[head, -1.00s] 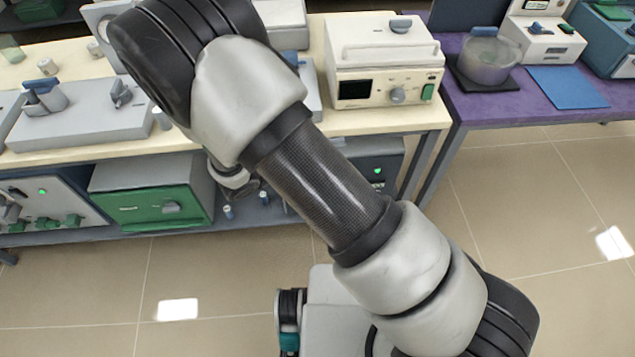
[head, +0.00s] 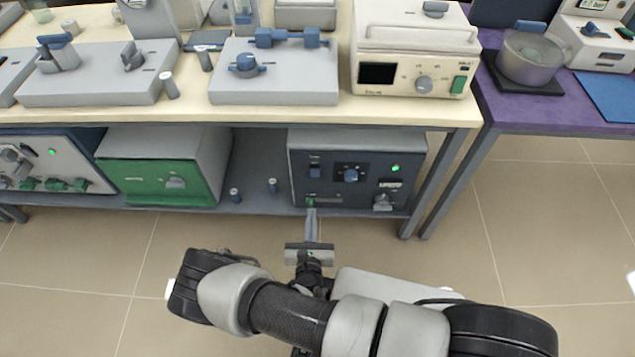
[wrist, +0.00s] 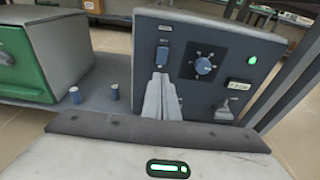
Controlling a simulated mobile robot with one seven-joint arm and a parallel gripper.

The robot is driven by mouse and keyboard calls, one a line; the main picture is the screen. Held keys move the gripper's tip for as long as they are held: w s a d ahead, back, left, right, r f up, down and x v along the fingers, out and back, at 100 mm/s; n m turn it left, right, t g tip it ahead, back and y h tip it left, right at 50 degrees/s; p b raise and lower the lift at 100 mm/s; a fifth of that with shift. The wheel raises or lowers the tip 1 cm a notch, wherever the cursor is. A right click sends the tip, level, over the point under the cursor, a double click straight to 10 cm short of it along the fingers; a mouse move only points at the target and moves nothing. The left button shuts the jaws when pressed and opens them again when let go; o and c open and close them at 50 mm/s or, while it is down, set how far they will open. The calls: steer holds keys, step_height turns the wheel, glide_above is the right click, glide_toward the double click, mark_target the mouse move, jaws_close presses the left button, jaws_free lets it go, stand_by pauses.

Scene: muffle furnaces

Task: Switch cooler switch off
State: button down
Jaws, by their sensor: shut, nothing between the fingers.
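The dark blue-grey box (head: 331,186), which I take for the cooler, stands on the lower shelf. Its front has a blue switch (head: 315,171) at the upper left, a blue dial (head: 351,175) and a lit green lamp (head: 395,168). In the wrist view the switch (wrist: 163,54) shows just above my fingertips. My gripper (head: 311,206) is shut and empty, its fingers pointing at the lower left of the panel, below the switch. A small green part shows by the fingertips in the head view. I cannot tell whether the fingers touch the panel.
A green-fronted furnace (head: 155,185) stands to the left on the same shelf. The bench top (head: 300,114) overhangs the shelf, and a table leg (head: 434,180) stands at right. The floor in front is clear.

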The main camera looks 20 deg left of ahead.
steer(key=b, duration=0.3)
glide_toward(313, 173)
steer(key=x, duration=0.4)
steer(key=shift+w+f, duration=0.25)
steer(key=shift+w+a+r, duration=0.15)
steer(key=shift+w, duration=0.6)
